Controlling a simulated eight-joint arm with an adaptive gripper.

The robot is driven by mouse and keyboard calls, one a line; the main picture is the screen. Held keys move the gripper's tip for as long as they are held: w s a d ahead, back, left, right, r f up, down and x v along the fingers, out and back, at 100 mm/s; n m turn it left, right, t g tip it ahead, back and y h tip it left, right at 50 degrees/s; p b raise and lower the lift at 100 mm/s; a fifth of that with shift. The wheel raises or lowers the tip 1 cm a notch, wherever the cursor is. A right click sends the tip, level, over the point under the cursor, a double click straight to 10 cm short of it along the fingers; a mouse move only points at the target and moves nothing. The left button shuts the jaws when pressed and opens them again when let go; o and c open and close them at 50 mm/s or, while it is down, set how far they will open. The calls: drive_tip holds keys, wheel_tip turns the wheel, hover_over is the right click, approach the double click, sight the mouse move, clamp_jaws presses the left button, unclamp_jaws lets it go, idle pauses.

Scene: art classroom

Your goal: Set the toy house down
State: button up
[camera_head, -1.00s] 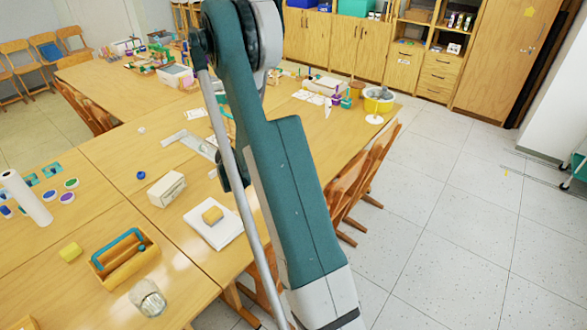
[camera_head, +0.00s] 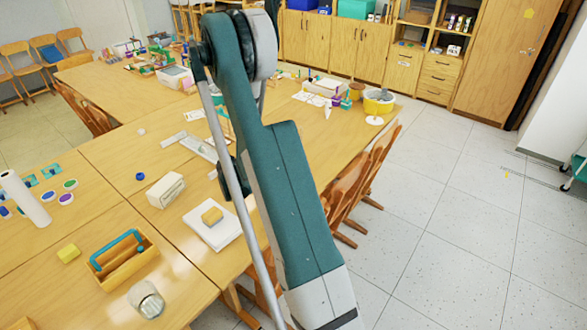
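I cannot make out a toy house; none shows clearly on the tables. My own large teal and grey arm stands across the middle of the view and hides part of the long wooden table (camera_head: 110,158). My gripper is not visible; the arm hides whatever is behind it. A dark part of my arm shows just left of the big teal link, over the table, but no fingertips can be seen.
Chairs (camera_head: 345,195) line the right edge.

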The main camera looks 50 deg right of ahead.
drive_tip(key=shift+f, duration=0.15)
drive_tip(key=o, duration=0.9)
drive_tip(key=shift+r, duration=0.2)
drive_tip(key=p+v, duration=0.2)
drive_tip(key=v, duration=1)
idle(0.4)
